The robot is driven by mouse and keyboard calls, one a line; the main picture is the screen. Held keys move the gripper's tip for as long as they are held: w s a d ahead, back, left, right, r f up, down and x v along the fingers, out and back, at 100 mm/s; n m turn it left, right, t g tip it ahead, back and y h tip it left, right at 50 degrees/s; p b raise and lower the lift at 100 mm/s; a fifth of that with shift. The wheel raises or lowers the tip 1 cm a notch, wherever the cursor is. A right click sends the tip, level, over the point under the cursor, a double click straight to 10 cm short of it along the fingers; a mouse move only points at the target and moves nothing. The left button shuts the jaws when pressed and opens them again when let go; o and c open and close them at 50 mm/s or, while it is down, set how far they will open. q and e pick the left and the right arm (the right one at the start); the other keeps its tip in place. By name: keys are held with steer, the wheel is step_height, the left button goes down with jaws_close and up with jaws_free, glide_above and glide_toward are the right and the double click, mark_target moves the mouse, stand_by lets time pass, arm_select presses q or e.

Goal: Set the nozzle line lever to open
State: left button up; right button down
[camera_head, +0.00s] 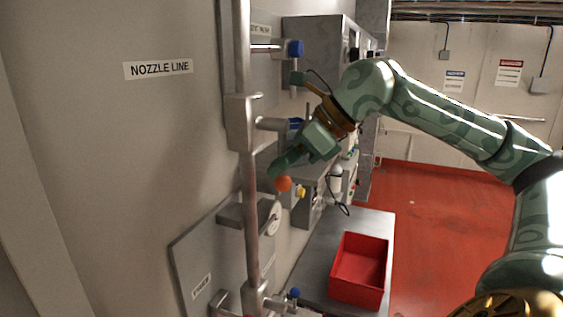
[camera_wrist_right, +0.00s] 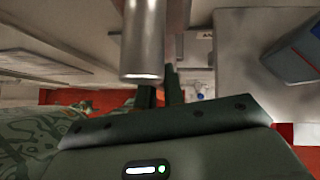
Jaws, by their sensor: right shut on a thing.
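The "NOZZLE LINE" label (camera_head: 158,69) is on the wall left of a vertical pipe (camera_head: 250,200). A valve body (camera_head: 240,122) sits on this pipe, with a metal stub (camera_head: 270,124) pointing right. My right gripper (camera_head: 279,168) is below the stub, shut at an orange ball knob (camera_head: 283,184), which shows just under its fingertips. The lever's shaft is hidden by the fingers, so I cannot see exactly where they grip. In the right wrist view a metal cylinder (camera_wrist_right: 143,50) stands in front of the dark fingers (camera_wrist_right: 160,95). My left gripper is not in view.
Blue-knobbed handles show above (camera_head: 295,48) and below (camera_head: 294,293) on the pipework. Grey equipment boxes (camera_head: 315,30) line the wall behind my gripper. A red bin (camera_head: 341,287) stands on a grey bench (camera_head: 318,240) below. The red floor (camera_head: 440,215) to the right is open.

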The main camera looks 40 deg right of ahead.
steer(key=c, duration=1.6)
jaws_free()
steer(key=shift+d+r, duration=0.1)
steer(key=shift+o, duration=0.4)
steer(key=shift+d, duration=0.1)
steer(key=shift+s+d+r, duration=0.15)
steer(key=shift+s+r, duration=0.05)
steer(key=b+v, duration=0.3)
steer(key=v, duration=1.2)
steer(key=shift+s+r, duration=0.25)
steer(key=shift+s, duration=0.05)
